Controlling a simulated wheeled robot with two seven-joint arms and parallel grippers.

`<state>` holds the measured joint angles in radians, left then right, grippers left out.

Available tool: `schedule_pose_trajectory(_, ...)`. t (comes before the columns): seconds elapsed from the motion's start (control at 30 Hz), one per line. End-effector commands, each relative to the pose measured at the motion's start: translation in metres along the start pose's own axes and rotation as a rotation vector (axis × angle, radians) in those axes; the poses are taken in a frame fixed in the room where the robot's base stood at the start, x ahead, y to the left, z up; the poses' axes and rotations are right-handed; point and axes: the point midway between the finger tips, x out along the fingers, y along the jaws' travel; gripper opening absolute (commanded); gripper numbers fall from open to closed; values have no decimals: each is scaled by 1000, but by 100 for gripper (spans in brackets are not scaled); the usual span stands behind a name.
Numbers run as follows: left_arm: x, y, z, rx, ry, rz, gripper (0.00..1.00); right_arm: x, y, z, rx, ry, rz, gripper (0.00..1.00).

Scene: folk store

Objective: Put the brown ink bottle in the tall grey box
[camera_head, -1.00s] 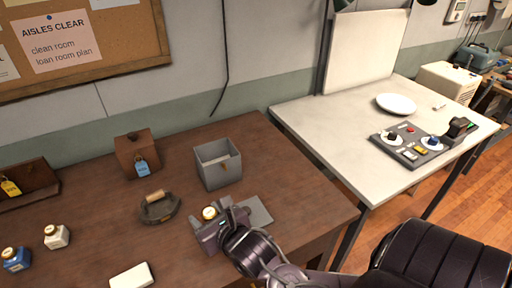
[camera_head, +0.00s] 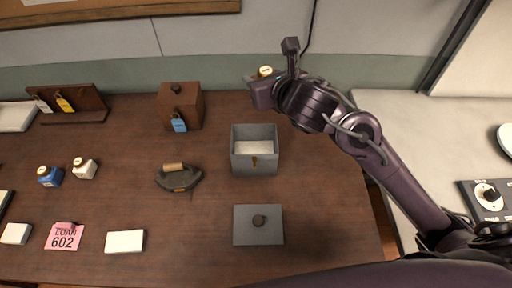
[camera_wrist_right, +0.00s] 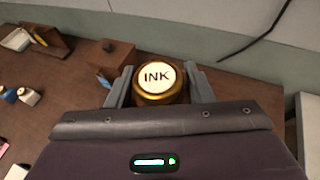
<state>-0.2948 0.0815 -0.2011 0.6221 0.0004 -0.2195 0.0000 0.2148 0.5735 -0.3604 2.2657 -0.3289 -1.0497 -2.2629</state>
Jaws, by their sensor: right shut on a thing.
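The brown ink bottle (camera_wrist_right: 160,98) has a gold cap with a white INK label. It sits between the fingers of my right gripper (camera_wrist_right: 160,84), which is shut on it. In the head view the right gripper (camera_head: 272,66) and the bottle's cap (camera_head: 265,71) appear beyond and slightly right of the box, raised off the table; most of the bottle's body is hidden there. My left gripper is not in view.
A grey lid with a dark knob (camera_head: 245,232) lies in front of the box. A dark iron-like object (camera_head: 180,182) and a wooden box (camera_head: 170,112) stand to the left. Blue (camera_head: 50,177) and white (camera_head: 84,170) bottles stand further left.

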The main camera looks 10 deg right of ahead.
Motion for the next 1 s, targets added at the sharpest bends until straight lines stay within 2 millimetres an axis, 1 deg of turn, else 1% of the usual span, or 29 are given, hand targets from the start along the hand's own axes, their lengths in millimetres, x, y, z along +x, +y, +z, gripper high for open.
schedule_pose_trajectory(0.03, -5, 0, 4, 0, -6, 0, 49, -3, -2, 17, 2, -8, -3, 21)
schedule_pose_trajectory(0.13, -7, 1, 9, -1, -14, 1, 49, -7, -6, 32, 7, -6, -11, 21)
schedule_pose_trajectory(0.23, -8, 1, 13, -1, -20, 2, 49, -9, -8, 40, 11, -2, -18, 21)
schedule_pose_trajectory(0.27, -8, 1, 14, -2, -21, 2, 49, -9, -9, 40, 11, -2, -20, 21)
schedule_pose_trajectory(0.33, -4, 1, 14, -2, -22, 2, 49, -7, -10, 35, 11, 2, -22, 21)
schedule_pose_trajectory(0.37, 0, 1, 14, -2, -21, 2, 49, -5, -10, 31, 11, 3, -23, 21)
schedule_pose_trajectory(0.53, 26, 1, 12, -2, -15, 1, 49, 11, -10, -12, 10, 8, -22, 21)
schedule_pose_trajectory(0.7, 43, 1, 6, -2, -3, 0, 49, 28, -10, -53, 10, 9, -22, 21)
schedule_pose_trajectory(0.8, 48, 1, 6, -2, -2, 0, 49, 36, -10, -75, 9, 9, -23, 21)
schedule_pose_trajectory(0.9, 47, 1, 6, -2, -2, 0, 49, 43, -10, -90, 11, 7, -21, 21)
schedule_pose_trajectory(1.0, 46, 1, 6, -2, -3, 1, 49, 48, -10, -99, 10, 4, -21, 21)
